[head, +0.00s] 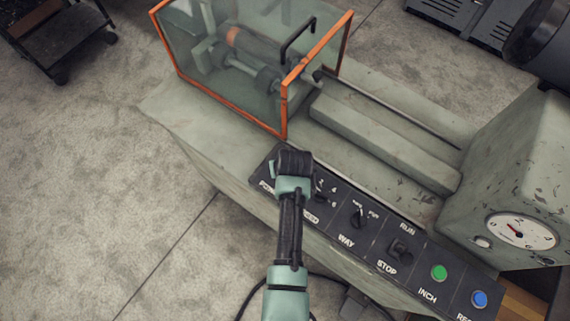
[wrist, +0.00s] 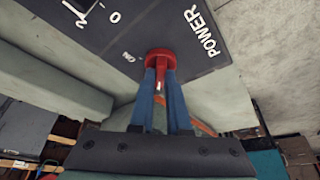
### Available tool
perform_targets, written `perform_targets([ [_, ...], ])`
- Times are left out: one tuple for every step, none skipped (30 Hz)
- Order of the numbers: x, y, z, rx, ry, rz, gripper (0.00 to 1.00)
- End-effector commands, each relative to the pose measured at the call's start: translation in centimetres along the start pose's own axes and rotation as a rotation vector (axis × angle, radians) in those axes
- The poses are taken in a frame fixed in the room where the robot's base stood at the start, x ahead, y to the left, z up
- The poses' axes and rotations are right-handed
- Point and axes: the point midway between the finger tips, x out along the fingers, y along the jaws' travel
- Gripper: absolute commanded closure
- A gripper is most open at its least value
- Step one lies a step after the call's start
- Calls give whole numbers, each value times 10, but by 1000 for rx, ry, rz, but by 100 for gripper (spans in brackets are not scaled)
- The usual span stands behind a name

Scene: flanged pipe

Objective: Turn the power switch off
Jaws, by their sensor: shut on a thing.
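The power switch is a red rotary knob (wrist: 160,54) on a dark control panel (wrist: 120,35), beside the white word POWER in the wrist view. A small ON label lies just left of the knob in that view. My gripper (wrist: 160,74) has its two blue fingers shut on the knob's red handle, with a white mark showing between them. In the head view my gripper (head: 293,165) is over the panel's left end and hides the knob and part of the POWER label. The OFF label is not visible.
The panel also carries a WAY switch (head: 358,216), a RUN/STOP switch (head: 400,250), a green INCH button (head: 439,272) and a blue button (head: 480,299). An orange-framed clear guard (head: 284,110) stands just behind my gripper. A dial gauge (head: 521,231) is at right.

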Motion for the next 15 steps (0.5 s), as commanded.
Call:
perform_targets([
  [0, 0, -1, -3, 2, 0, 100],
  [0, 0, -1, -3, 2, 0, 100],
  [0, 0, -1, -3, 2, 0, 100],
  [0, 0, -1, -3, 2, 0, 100],
  [0, 0, -1, -3, 2, 0, 100],
  [-1, 0, -1, -3, 2, 0, 82],
  [-1, 0, -1, -3, 2, 0, 76],
  [0, 0, -1, -3, 2, 0, 71],
  [0, 0, -1, -3, 2, 0, 64],
  [0, 0, -1, -2, 1, 0, 58],
  [0, 0, -1, -2, 1, 0, 55],
  [0, 0, -1, -2, 1, 0, 55],
  [0, 0, -1, -2, 1, 0, 55],
  [0, 0, -1, -2, 1, 1, 55],
  [0, 0, 0, -1, 1, 1, 55],
])
